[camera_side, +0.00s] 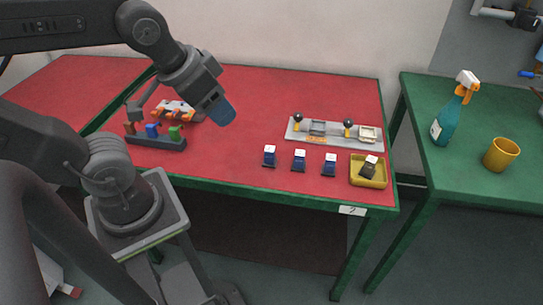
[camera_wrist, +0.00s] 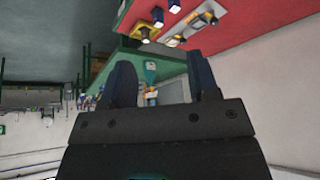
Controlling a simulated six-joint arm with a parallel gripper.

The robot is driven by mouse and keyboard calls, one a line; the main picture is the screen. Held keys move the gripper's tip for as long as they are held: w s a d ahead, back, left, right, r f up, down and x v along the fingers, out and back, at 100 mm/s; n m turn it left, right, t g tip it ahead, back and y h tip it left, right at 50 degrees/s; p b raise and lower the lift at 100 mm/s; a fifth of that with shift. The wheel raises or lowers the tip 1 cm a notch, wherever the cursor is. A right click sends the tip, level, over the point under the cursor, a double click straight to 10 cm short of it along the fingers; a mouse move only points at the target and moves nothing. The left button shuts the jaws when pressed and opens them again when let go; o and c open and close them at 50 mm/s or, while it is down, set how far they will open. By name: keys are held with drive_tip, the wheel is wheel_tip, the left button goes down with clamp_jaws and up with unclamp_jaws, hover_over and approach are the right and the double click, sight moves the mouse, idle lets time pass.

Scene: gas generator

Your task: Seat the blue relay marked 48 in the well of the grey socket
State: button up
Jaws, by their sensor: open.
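Three small blue relays with white tops stand upright in a row on the red mat: left (camera_side: 269,158), middle (camera_side: 299,162) and right (camera_side: 330,166). Their markings are too small to read, so I cannot tell which is 48. The grey socket (camera_side: 318,127) sits on a light grey plate (camera_side: 335,141) behind them, beside a cream socket (camera_side: 368,133). My gripper (camera_side: 223,112) is high above the mat, left of the relays, tilted. In the wrist view my gripper (camera_wrist: 160,65) has its fingers apart with nothing between them.
A yellow tray (camera_side: 355,181) holding a dark relay stands right of the row. Knobbed posts (camera_side: 348,126) rise from the plate. A rack with coloured blocks (camera_side: 155,142) is at left. A spray bottle (camera_side: 445,121) and yellow cup (camera_side: 501,154) stand on another table.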

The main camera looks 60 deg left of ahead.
drive_tip(key=shift+o, duration=0.4)
drive_tip(key=n+g+y, duration=0.2)
drive_tip(key=n+y, duration=0.1)
drive_tip(key=n, duration=0.6)
approach(270, 149)
drive_tip(key=x, duration=0.6)
drive_tip(key=shift+s+a+f, duration=0.15)
drive_tip(key=shift+s+f, duration=0.15)
drive_tip(key=shift+f, duration=0.2)
drive_tip(key=shift+w+x, duration=0.15)
drive_tip(key=shift+x, duration=1.2)
drive_tip(key=shift+w+x, duration=0.2)
drive_tip(key=shift+x, duration=1.1)
drive_tip(key=shift+r, duration=0.1)
drive_tip(key=shift+c, duration=0.3)
drive_tip(key=c, duration=1)
